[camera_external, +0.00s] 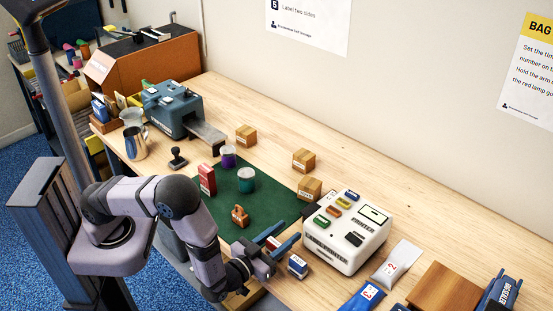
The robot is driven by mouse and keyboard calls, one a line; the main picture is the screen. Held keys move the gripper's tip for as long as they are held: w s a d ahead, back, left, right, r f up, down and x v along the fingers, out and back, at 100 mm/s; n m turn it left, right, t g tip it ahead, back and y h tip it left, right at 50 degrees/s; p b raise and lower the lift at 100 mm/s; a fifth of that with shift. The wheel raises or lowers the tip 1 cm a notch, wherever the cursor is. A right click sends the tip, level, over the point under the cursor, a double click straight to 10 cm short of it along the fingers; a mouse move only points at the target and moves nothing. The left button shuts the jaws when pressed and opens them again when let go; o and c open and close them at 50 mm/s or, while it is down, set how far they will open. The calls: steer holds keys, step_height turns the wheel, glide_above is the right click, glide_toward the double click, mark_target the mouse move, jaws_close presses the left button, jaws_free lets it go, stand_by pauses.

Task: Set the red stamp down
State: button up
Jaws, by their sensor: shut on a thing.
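My gripper (279,240) is at the front edge of the bench, at the lower middle of the external view. Its two blue fingers are closed around a small red and white thing, the red stamp (272,243). The fingers hide part of the stamp, and I cannot tell whether its underside touches anything. A blue and white block (297,266) stands on the bench just right of the gripper. The green mat (268,206) lies behind and left of the gripper.
On the mat stand a red box (207,180), a teal cup (246,180), a purple cup (228,156) and a small wooden piece (239,216). A white printer (345,235) stands close right. Small cartons (304,160) lie behind. Bare wood is free at the back right.

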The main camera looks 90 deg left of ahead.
mark_target(272, 248)
steer(key=shift+f, duration=0.3)
steer(key=o, duration=1)
steer(key=shift+r, duration=0.1)
steer(key=shift+o, duration=0.2)
steer(key=b+v, duration=0.1)
steer(key=v, duration=0.1)
steer(key=b+v, duration=0.2)
steer(key=v, duration=0.1)
steer(key=shift+s+d+f, duration=0.1)
steer(key=shift+d+f, duration=0.2)
steer(key=shift+d, duration=0.05)
steer(key=shift+v, duration=0.8)
steer(key=shift+r, duration=0.2)
steer(key=c, duration=0.4)
